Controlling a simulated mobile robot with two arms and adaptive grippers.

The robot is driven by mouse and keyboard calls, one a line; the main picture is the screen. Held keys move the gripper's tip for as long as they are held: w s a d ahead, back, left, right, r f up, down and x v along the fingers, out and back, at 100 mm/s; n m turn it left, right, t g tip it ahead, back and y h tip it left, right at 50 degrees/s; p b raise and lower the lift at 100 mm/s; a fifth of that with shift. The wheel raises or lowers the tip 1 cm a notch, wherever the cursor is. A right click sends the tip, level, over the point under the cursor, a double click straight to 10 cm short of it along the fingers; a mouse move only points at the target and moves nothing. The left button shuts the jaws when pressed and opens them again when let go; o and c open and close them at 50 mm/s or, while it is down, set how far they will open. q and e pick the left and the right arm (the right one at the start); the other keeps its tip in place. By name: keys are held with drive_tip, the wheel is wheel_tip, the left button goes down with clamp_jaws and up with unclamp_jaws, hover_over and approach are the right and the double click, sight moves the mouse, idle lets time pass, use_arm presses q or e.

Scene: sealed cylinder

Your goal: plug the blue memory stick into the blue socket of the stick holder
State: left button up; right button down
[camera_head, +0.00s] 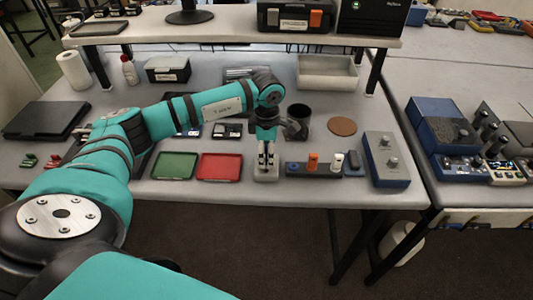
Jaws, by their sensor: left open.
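My left gripper (265,159) reaches in from the left and points down over a small pale block (266,177) near the table's front edge. Its jaws are open, and I cannot tell whether they touch the block. Just right of it is a low dark block (325,172), which looks like the stick holder. An orange piece (313,161) and a white piece (337,161) stand upright in it, with a dark bluish piece at its right end. I cannot clearly pick out the blue memory stick or the blue socket. My right gripper is out of view.
A green tray (174,166) and a red tray (220,167) lie left of the gripper. A dark cup (300,118) stands behind it, by a brown disc (342,126). A raised shelf (240,24) spans the back.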

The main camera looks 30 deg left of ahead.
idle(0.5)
use_arm(q)
clamp_jaws()
idle(0.3)
drive_tip(key=shift+r, duration=0.15)
drive_tip(key=shift+r+p, duration=1.45)
drive_tip(key=shift+r, duration=1.45)
